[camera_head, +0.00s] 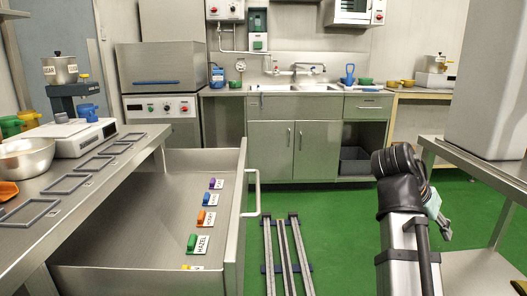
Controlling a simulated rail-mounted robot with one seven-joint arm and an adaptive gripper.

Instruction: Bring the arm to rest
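My arm rises at the right of the head view, a silver link with a black cable-wrapped joint at its top. A pale and dark end piece, which looks like my gripper (440,218), shows partly behind the joint, over the green floor. Most of it is hidden by the arm, so its fingers cannot be made out. I see nothing held in the part that shows.
An open drawer (110,215) juts out at left, holding coloured-handled items with labels, such as a green one (192,242). Floor rails (283,255) run ahead. A metal table (480,171) stands close at right. A sink cabinet (297,150) is at the back.

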